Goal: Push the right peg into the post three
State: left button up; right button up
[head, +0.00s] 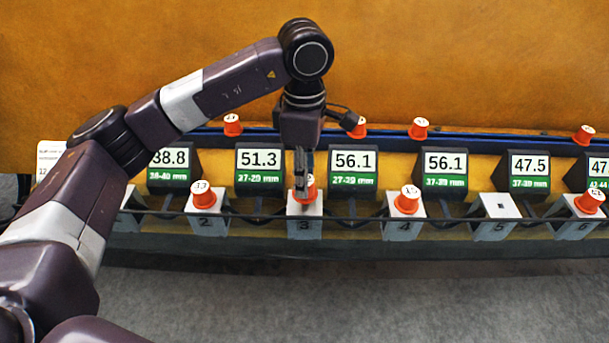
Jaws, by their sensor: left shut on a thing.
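My left gripper (301,190) points down over post three (304,228), a pale block marked 3. It is shut on an orange peg (309,191), which is partly hidden behind the fingers. The peg is upright at the top of post three; I cannot tell how deep it sits in the hole. My right gripper is not in view.
Orange pegs stand on post 2 (207,223), post 4 (403,229) and post 6 (577,227). Post 5 (499,230) shows a bare hole. Several digital displays (353,163) and loose-looking pegs (418,129) line the back. Grey floor (330,300) in front is clear.

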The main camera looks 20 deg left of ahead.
pick_arm(q)
jog(key=shift+f+b, duration=1.25)
jog(key=shift+f, duration=0.3)
jog(key=o, duration=1.2)
jog(key=shift+o, duration=0.2)
notch_tip(320, 180, up, 12)
jog(key=shift+r, duration=0.1)
